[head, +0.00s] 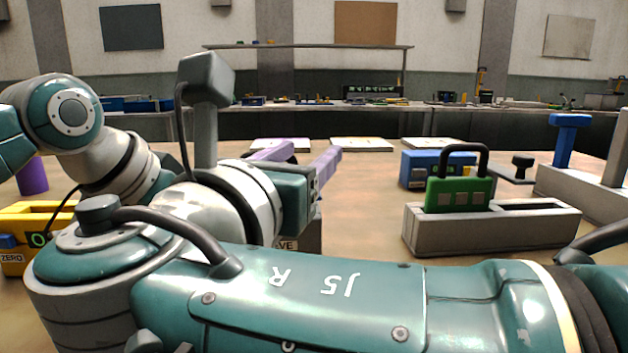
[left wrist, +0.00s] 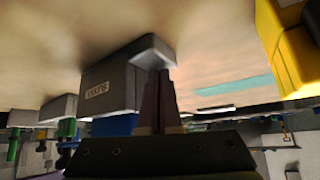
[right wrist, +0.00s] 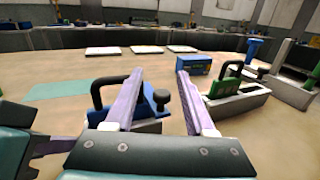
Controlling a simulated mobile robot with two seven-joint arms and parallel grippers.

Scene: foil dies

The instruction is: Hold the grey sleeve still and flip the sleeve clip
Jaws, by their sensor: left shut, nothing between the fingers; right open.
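The grey sleeve (left wrist: 110,85) shows upside down in the left wrist view, with a white label and a projecting lip. In the head view a strip of the sleeve (head: 313,238) shows behind my right arm. My left gripper (left wrist: 158,75) is shut and empty, its fingertips in front of the sleeve's lip; contact is unclear. In the head view it is hidden. My right gripper (right wrist: 160,72) is open, its purple fingers (head: 297,155) apart and empty. A blue block (right wrist: 146,105) with a black knob (right wrist: 161,97) shows beyond them. I cannot tell which part is the clip.
A green block (head: 460,195) with a black handle stands in a grey holder (head: 490,232), near another blue block (head: 418,169). A yellow block (head: 25,222) is at left. White plates (head: 362,144) lie farther back. Open table lies between the right gripper and holder.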

